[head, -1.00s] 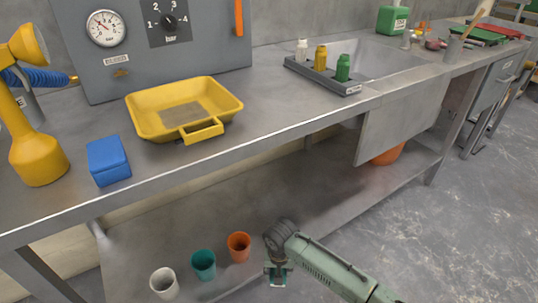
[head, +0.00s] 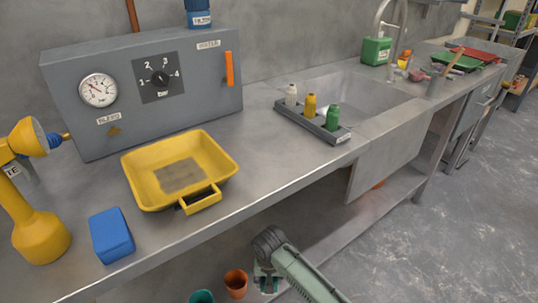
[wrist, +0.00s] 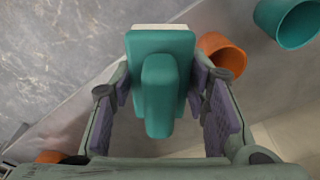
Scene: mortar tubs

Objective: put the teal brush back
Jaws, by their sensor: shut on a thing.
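The teal brush (wrist: 163,85) is between the two purple-padded fingers of my gripper (wrist: 170,105) in the wrist view. The gripper is shut on it. The brush has a teal block with a narrower teal grip and a pale edge at its far end. In the head view my gripper (head: 268,283) hangs at the lower middle, in front of the bench, just right of the orange cup (head: 236,284) in the picture. The brush is hardly visible there. The teal cup (head: 201,297) is cut off by the bottom edge.
The bench carries a yellow tray (head: 215,160), a blue block (head: 111,235), a rack (head: 310,124) with several bottles and a grey pressure box (head: 205,110). A sink (head: 375,97) lies behind the rack. Bare benchtop lies right of the tray.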

